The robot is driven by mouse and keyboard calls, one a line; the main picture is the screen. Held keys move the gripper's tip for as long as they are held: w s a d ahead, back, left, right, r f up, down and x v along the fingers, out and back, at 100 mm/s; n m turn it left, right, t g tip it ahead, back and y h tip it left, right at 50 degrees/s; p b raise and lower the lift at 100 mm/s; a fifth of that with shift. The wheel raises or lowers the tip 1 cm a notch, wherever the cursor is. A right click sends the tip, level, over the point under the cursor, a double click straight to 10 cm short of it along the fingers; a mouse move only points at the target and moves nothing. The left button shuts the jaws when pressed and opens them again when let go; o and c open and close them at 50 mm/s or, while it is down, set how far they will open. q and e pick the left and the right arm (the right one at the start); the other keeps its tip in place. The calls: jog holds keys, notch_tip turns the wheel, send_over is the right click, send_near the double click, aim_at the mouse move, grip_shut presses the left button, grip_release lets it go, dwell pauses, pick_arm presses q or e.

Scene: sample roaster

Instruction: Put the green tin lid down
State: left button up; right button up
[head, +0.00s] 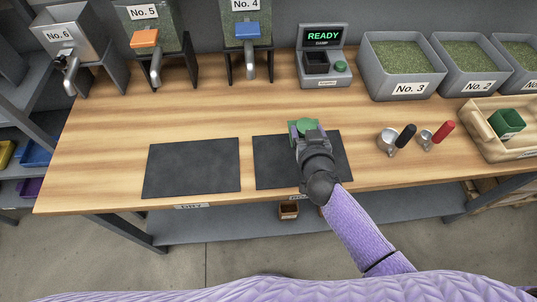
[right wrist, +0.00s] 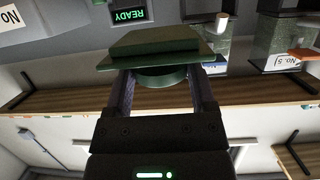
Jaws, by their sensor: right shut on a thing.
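My right gripper (head: 306,131) is above the far part of the right dark mat (head: 272,168). It is shut on the green tin lid (head: 296,126). In the right wrist view the lid (right wrist: 155,45) is a dark green square plate. Its round part sits between the two fingers of the gripper (right wrist: 160,82). The lid appears held above the bench, but its exact height is hard to tell. My forearm and gripper hide part of the right mat. My left gripper is not in view.
A second dark mat (head: 191,168) lies bare to the left. Two metal scoops, with black (head: 405,135) and red (head: 443,131) handles, lie right. A wooden tray (head: 515,150) holds a green tin (head: 507,123). A scale (head: 322,62) and grey bins (head: 400,85) stand behind.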

notch_tip(320, 180, down, 11)
jog(key=b, duration=0.9)
jog(key=shift+d+r, duration=0.1)
jog(key=shift+r, duration=0.35)
jog(key=shift+f, duration=0.2)
jog(key=o, duration=1.2)
jog(key=shift+c, duration=0.2)
jog(key=shift+r, duration=0.1)
jog(key=shift+s+r+p, duration=0.2)
jog(key=shift+r+p, duration=0.05)
jog(key=shift+p, duration=0.05)
jog(key=p+v, duration=0.3)
jog(key=v, duration=0.8)
jog(key=shift+s, duration=0.3)
